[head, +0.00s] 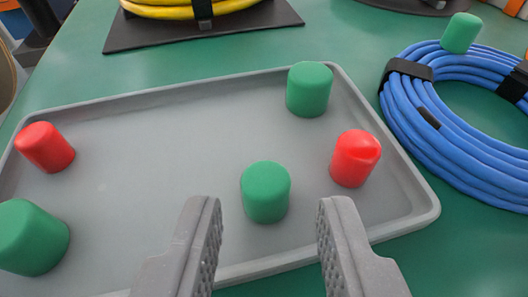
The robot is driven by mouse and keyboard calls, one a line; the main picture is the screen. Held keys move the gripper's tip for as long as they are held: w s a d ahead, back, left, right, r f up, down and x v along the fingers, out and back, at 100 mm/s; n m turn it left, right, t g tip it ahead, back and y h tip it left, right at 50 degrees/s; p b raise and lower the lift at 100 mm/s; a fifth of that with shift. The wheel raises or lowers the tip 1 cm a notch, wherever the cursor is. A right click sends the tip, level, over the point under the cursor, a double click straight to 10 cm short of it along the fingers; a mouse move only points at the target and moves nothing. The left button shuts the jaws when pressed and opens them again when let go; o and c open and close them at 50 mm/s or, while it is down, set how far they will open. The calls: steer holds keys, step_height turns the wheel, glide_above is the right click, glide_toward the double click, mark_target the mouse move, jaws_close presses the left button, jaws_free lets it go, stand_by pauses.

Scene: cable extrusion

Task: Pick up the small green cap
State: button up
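Several green caps show. One green cap (265,192) stands upright in the grey tray (175,90), near its front edge right of the middle. A second green cap (309,89) stands at the tray's back right. A larger-looking green cap (32,238) is tilted at the left picture edge and partly cut off. Another green cap (461,32) rests on the blue cable coil. Distance makes their true sizes hard to compare. My gripper (270,213) is open and empty, its fingers on either side of the front cap in the picture, with the cap just beyond the fingertips.
Two red caps lie in the tray: one (355,158) close right of the front green cap, one (45,147) at left. A blue cable coil (455,135) with black straps lies to the right. A yellow coil (190,9) sits on a dark mat behind. The tray's middle is clear.

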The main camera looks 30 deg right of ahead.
mark_target(266, 236)
steer(key=shift+b+x, duration=0.3)
steer(key=shift+x, duration=1.3)
steer(key=shift+a, duration=0.1)
jaws_close()
